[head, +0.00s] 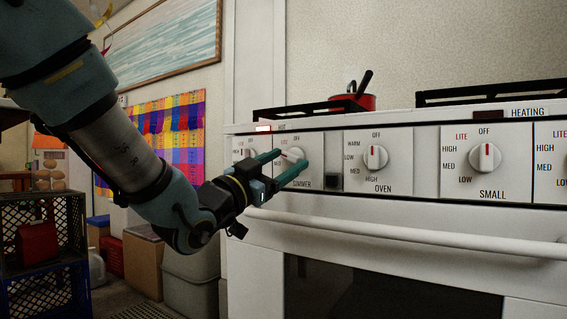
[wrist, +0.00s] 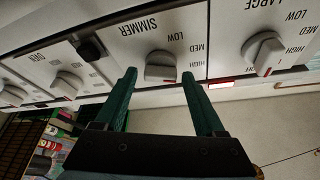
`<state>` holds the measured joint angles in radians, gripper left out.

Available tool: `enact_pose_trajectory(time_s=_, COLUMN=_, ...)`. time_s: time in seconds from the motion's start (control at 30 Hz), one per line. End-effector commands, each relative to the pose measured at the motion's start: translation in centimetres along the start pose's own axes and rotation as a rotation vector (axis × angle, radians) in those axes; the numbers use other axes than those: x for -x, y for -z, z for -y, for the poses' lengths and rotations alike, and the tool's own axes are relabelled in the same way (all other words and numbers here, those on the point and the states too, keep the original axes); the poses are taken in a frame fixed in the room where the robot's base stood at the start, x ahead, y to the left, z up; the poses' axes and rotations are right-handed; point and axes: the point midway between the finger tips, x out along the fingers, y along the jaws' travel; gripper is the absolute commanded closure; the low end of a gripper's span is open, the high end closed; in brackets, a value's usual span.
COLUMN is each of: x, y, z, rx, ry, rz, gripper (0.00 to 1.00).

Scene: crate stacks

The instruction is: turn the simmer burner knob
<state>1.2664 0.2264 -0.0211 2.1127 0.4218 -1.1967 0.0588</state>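The simmer knob (head: 293,153) is a pale round knob on the white stove's front panel, above the SIMMER label. My gripper (head: 291,163) is at the panel in front of it, its two green fingers spread. In the wrist view the simmer knob (wrist: 160,67) lies between and just beyond the tips of my open fingers (wrist: 160,75). The fingers look apart from the knob; whether a tip touches the panel I cannot tell. In the head view the fingers partly hide the knob and its markings.
The oven knob (head: 375,157) and small knob (head: 485,157) are to the right; the large knob (wrist: 262,53) is on the simmer knob's other side. The oven handle (head: 400,236) runs below the panel. A red pot (head: 368,101) stands on top. Crates (head: 45,235) are at left.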

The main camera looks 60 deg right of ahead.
Motion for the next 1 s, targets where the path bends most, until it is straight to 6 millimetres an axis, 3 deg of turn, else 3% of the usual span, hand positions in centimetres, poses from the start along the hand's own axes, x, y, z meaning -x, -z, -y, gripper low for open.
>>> enact_pose_trajectory(time_s=0.1, x=0.0, y=0.0, z=0.0, rx=0.000, ry=0.000, rz=0.000, gripper=0.18)
enact_pose_trajectory(time_s=0.43, x=0.8, y=0.0, z=0.1, rx=-0.001, ry=0.001, rz=0.002, gripper=0.18)
enact_pose_trajectory(time_s=0.8, x=7.5, y=0.1, z=0.2, rx=0.000, ry=0.003, rz=0.003, gripper=0.18)
enact_pose_trajectory(time_s=1.0, x=10.1, y=0.0, z=0.1, rx=-0.001, ry=0.002, rz=0.002, gripper=0.18)
